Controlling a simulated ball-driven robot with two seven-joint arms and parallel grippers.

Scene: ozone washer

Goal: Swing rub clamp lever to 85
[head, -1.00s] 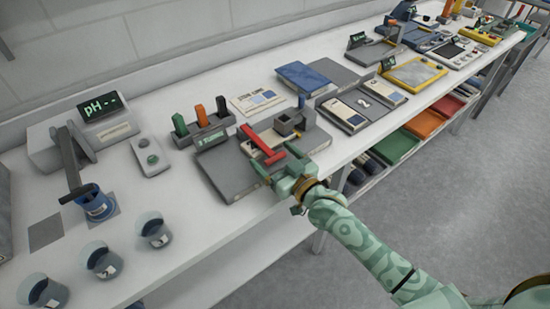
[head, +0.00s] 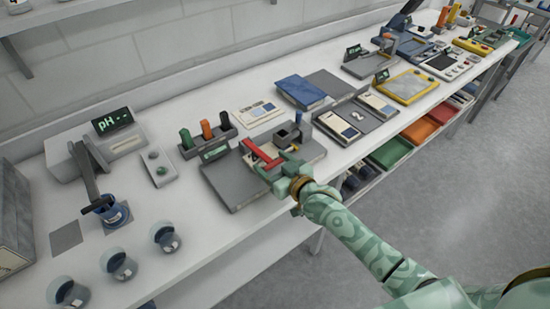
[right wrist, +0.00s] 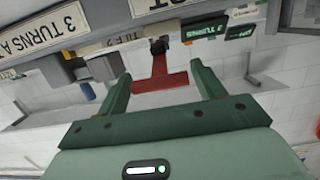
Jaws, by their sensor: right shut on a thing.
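The red T-shaped clamp lever (head: 258,154) lies across a grey base plate (head: 228,187) on the bench. Its crossbar is toward the bench's front edge. My right gripper (head: 275,166) is at that crossbar. A dark grey clamp block (head: 290,134) stands beside the lever on the plate. The angle reading of the lever is not legible. My left gripper is not in view.
A pH meter (head: 110,135) and several beakers are at the left. A panel with white cards (head: 345,125) is close on the right. The floor in front is clear.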

